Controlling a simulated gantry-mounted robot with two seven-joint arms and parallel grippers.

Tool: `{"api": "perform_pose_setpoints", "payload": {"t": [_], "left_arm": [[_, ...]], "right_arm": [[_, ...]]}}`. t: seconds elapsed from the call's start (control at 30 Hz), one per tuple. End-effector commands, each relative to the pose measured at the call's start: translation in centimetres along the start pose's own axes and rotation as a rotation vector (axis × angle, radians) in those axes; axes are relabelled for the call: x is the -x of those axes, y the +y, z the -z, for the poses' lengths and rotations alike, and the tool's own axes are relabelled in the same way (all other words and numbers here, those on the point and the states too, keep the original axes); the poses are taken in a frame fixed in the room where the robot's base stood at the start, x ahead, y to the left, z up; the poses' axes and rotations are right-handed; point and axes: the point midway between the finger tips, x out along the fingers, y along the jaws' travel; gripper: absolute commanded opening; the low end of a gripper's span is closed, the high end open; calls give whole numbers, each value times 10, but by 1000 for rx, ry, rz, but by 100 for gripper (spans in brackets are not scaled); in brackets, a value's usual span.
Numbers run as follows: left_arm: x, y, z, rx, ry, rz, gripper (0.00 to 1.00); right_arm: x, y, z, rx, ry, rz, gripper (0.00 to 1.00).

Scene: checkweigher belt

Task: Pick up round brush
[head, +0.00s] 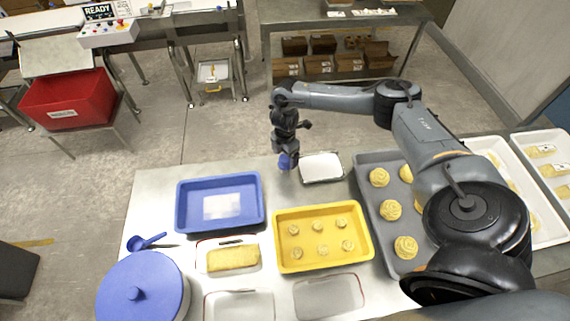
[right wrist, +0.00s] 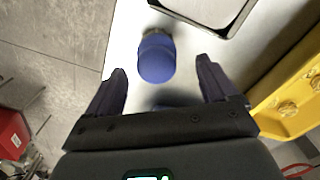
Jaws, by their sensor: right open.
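The round brush (right wrist: 156,60) shows in the right wrist view as a blue rounded body with a paler end at its far side, on the steel table near its edge. In the head view the blue brush (head: 284,162) is partly hidden by my right gripper (head: 288,153), which is right above it. In the right wrist view my right gripper (right wrist: 161,72) is open, with one finger on each side of the brush and visible gaps between. My left gripper is not in view.
A white-topped tray (head: 321,168) lies just right of the brush. A blue tray (head: 181,208) is to the left. A yellow tray (head: 281,263) with pastries is nearer, and a grey tray (head: 370,222) with pastries is at right. A blue-lidded pot (head: 140,285) stands front left.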

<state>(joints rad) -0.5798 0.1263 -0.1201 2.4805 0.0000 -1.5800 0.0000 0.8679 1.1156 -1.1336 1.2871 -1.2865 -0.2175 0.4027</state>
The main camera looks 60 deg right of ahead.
Motion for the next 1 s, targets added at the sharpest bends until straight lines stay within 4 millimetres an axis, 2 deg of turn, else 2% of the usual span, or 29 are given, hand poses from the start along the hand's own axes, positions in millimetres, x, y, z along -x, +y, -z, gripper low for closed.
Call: {"api": "perform_pose_setpoints", "payload": {"t": [0.4,0.7,0.77,1.0], "left_arm": [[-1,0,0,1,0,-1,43],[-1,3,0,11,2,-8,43],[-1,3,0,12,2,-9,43],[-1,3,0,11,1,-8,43]], "right_arm": [[-46,4,-1,0,0,0,86],[-50,4,-2,1,0,-1,86],[-50,4,-2,1,0,-1,80],[-50,4,-2,1,0,-1,43]]}}
